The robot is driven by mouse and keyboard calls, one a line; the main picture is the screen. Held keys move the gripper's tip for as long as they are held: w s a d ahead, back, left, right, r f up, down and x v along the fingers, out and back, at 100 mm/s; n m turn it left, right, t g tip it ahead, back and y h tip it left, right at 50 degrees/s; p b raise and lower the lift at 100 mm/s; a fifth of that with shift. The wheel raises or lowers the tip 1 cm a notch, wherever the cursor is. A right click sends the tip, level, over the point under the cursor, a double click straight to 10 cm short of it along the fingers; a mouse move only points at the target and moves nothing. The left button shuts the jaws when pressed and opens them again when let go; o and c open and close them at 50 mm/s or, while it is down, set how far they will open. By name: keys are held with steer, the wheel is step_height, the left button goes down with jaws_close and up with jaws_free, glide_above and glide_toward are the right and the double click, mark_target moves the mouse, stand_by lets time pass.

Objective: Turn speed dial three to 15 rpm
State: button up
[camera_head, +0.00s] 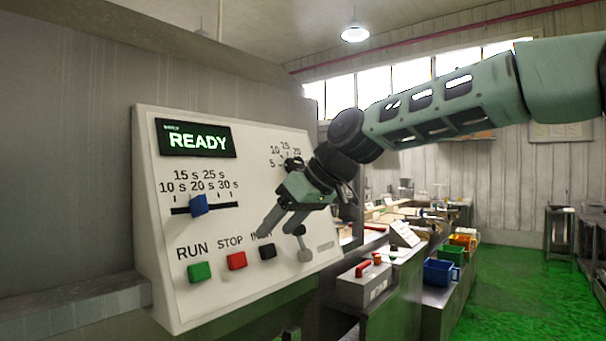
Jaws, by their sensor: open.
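A white control panel (240,180) stands on the left. At its upper right is a printed dial scale (285,147) with 5, 10, 15 and 20. The knob under the scale is mostly hidden behind my gripper and wrist, so its pointer setting cannot be read. No number three shows on it. My gripper (277,231) is open and empty, in front of the panel's right part, below the scale. Its fingers point down and left, near the black button (267,251). I cannot tell whether they touch the panel.
The panel also has a READY display (196,139), a blue slider (199,204), a green RUN button (199,272), a red STOP button (236,261) and a grey lever (304,250). A bench with a grey box (364,287) and blue bin (440,272) stands right. Green floor is clear beyond.

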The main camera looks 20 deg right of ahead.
steer(key=w+d+r+t+y, duration=0.1)
steer(key=w+d+r+t, duration=0.2)
steer(key=w+d+r, duration=0.45)
steer(key=m+t, duration=0.1)
steer(key=t, duration=0.2)
glide_toward(300, 162)
steer(key=shift+g, duration=0.3)
steer(key=p+x, duration=0.4)
steer(key=x, duration=0.1)
steer(key=p+x, duration=0.3)
steer(key=shift+w+d+r, duration=0.15)
steer(key=shift+w+r, duration=0.05)
steer(key=shift+r, duration=0.15)
steer(key=shift+w+a+f, duration=0.35)
steer(key=shift+w+f, duration=0.05)
steer(key=shift+w, duration=0.1)
steer(key=shift+y, duration=0.3)
steer(key=c, duration=1)
